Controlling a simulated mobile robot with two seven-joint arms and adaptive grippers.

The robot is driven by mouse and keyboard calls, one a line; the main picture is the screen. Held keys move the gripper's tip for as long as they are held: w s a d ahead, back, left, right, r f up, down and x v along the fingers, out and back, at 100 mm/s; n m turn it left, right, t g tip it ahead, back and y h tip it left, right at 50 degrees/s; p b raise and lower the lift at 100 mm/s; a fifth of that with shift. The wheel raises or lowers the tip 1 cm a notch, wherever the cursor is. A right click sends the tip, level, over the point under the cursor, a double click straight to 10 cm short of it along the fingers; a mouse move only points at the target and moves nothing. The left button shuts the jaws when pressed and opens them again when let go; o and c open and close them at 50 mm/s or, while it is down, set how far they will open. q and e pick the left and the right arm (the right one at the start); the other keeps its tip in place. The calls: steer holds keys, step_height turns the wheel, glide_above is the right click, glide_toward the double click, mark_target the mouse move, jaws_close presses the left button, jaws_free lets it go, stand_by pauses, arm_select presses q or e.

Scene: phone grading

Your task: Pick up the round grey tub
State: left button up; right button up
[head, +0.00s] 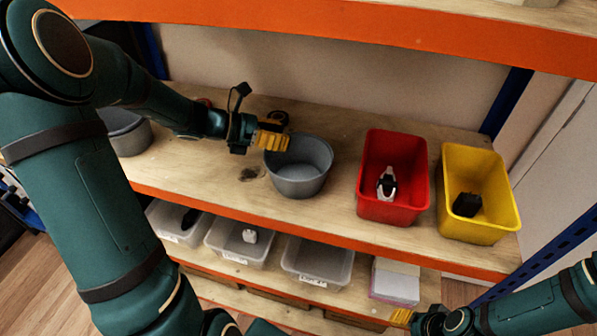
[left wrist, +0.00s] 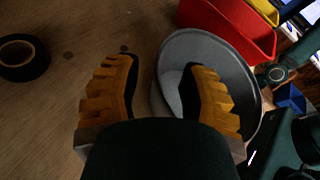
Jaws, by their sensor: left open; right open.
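A round grey tub (head: 302,180) stands upright and looks empty on the wooden shelf, left of the red bin. My left gripper (head: 274,137) is open at the tub's back-left rim. In the left wrist view the grey tub (left wrist: 215,50) shows with one finger over its opening and the other outside. The near rim lies between the fingers of the left gripper (left wrist: 162,80); I cannot tell whether they touch it. A second round grey tub (head: 128,138) stands further left, partly hidden by my arm. My right gripper (head: 402,317) is open, low at the right, away from the tubs.
A red bin (head: 367,205) and a yellow bin (head: 491,232) with items inside stand to the right. A black tape roll (left wrist: 22,58) lies beside the left gripper. An orange shelf beam (head: 330,30) runs above. Several clear trays (head: 318,264) sit below.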

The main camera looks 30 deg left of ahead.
arm_select(q)
steer(key=shift+x, duration=0.9)
jaws_close()
